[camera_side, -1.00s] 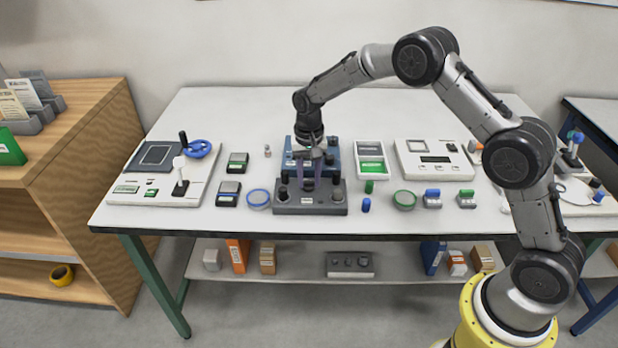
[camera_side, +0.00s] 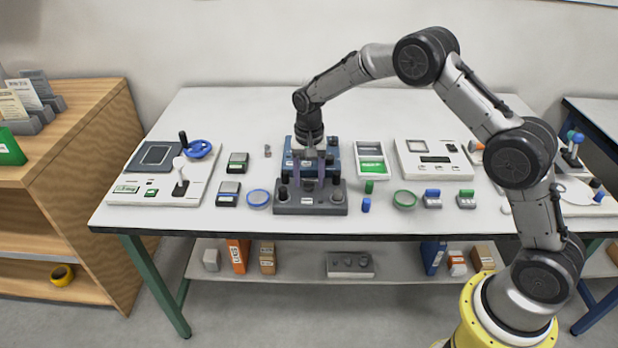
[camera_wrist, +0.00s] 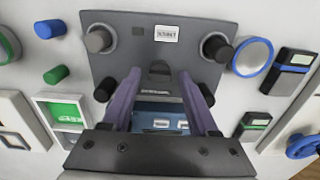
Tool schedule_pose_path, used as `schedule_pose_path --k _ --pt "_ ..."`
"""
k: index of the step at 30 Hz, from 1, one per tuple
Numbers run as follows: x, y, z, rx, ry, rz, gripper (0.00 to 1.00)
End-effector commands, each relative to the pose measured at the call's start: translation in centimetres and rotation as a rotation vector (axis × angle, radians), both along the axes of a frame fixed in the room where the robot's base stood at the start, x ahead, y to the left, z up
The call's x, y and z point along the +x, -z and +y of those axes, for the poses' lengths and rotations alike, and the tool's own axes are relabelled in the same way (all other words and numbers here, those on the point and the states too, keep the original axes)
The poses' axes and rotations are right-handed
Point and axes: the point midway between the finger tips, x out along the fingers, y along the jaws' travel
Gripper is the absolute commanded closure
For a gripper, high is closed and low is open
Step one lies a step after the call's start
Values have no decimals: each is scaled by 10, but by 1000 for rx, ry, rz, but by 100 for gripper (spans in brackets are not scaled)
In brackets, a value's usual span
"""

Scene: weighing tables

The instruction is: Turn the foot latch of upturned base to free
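The upturned base is probably the dark grey block (camera_side: 311,206) at the table's front middle, with round feet on top. In the wrist view its grey face (camera_wrist: 180,70) carries a white label, a light grey foot (camera_wrist: 98,40) and dark feet (camera_wrist: 217,47). A small dark rounded piece (camera_wrist: 159,72), possibly the foot latch, sits at its near middle edge; its setting is unclear. My gripper (camera_side: 309,181) points down over the block's rear edge. Its purple fingers are apart, with the small piece between their tips in the wrist view (camera_wrist: 159,82). I cannot tell whether they touch it.
A similar blue base (camera_side: 328,158) stands directly behind the grey one, below my gripper. A green-and-white tray (camera_side: 371,174) is to the right, a blue-rimmed disc (camera_side: 258,199) to the left.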

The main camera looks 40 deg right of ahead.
Motion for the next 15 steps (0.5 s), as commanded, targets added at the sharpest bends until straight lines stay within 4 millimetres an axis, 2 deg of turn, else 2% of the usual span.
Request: schedule_pose_path --k 10,15 --pt "0 0 0 0 -1 1 34" --pt "1 -18 0 0 -2 -3 34"
